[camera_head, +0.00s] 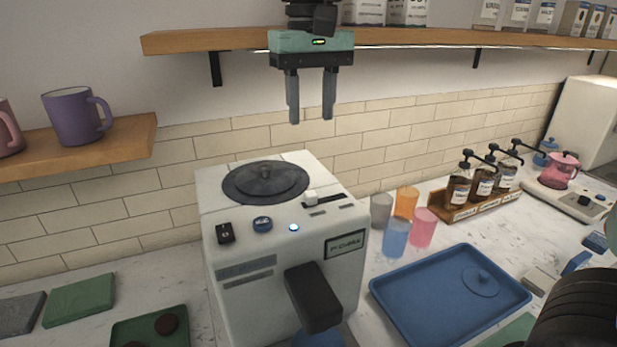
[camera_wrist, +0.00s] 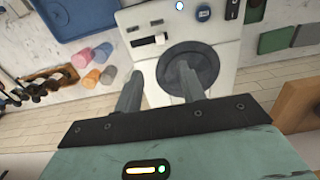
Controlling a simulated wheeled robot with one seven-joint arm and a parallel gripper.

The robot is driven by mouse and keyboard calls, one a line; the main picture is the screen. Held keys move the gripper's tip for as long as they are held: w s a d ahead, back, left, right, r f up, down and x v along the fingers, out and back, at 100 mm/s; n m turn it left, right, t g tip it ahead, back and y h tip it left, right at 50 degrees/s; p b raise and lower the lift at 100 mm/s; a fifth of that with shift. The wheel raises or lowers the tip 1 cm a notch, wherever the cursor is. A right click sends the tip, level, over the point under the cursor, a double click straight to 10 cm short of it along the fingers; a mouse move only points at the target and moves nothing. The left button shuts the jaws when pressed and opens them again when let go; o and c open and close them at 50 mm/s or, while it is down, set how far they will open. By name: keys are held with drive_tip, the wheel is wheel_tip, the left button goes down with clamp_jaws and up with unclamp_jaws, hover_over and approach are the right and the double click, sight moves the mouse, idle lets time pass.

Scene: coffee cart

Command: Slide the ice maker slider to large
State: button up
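The white ice maker (camera_head: 285,285) stands on the counter in the middle of the head view. Its slider is a small white knob (camera_head: 311,197) at the left part of a dark slot on the top face, right of the round dark lid (camera_head: 265,182). The slider knob also shows in the wrist view (camera_wrist: 160,39), with the lid (camera_wrist: 188,70) beside it. The size marks are too small to read. My gripper (camera_head: 310,121) is open and empty, fingers pointing down, above the ice maker and apart from it. The fingers also show in the wrist view (camera_wrist: 158,85).
A wooden shelf (camera_head: 215,42) runs behind my gripper. A lower shelf (camera_head: 130,142) holds a purple mug (camera_head: 74,116). Several coloured cups (camera_head: 396,238) and a blue tray (camera_head: 400,303) stand right of the ice maker. A black handle (camera_head: 313,297) juts from its front. Space above its top is clear.

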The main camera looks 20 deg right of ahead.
sight(311, 193)
wheel_tip(311, 193, down, 15)
drive_tip(key=shift+r+p, duration=0.2)
drive_tip(key=shift+p, duration=0.95)
drive_tip(key=shift+c, duration=0.3)
